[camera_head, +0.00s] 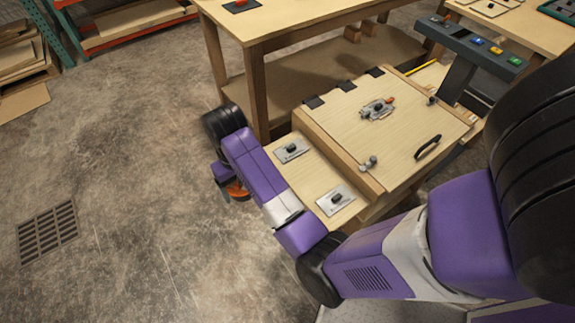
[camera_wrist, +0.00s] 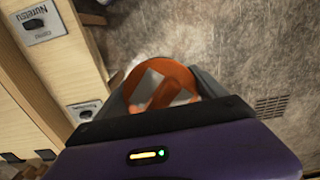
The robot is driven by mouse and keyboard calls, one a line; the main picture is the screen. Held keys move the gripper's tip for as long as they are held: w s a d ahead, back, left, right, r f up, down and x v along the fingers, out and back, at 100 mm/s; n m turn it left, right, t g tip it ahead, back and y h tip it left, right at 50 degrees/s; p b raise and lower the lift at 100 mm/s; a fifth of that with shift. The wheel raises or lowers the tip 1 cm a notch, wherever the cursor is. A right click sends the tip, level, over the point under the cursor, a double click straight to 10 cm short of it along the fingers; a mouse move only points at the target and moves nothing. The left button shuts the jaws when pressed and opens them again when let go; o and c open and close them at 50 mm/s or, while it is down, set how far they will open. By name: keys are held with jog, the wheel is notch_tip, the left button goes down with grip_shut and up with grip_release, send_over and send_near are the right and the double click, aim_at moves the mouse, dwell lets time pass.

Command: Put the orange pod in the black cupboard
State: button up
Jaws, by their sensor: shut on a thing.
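The orange pod (camera_head: 238,190) shows only in part in the head view, low beside the left side of the wooden console. In the wrist view the orange pod (camera_wrist: 170,73) is a round, open-looking ring with a bar across it, between the fingers. My gripper (camera_head: 228,188) is shut on it and holds it out over the concrete floor, apart from the console. My gripper also shows in the wrist view (camera_wrist: 165,92). I cannot make out a black cupboard in either view.
The wooden console (camera_head: 335,120) has a hinged lid with a black handle (camera_head: 428,147), and switch plates (camera_head: 335,198) on its lower step. A workbench (camera_head: 255,85) stands behind it. A panel with coloured buttons (camera_head: 475,42) is at right. The floor at left is clear around a drain grate (camera_head: 47,234).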

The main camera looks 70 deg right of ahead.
jog(key=s+d+r+m+p, duration=0.3)
jog(key=s+d+r+m, duration=0.15)
jog(key=s+d, duration=0.4)
jog(key=s+d+r+m+p, duration=0.2)
jog(key=s+d+r+m, duration=0.3)
jog(key=d, duration=0.7)
jog(key=b, duration=0.5)
send_over(312, 175)
notch_tip(312, 175, down, 16)
jog(key=shift+d+r, duration=0.1)
jog(key=shift+f, duration=2.25)
jog(key=shift+b, duration=0.3)
jog(key=shift+f, duration=0.15)
jog(key=o, duration=1.4)
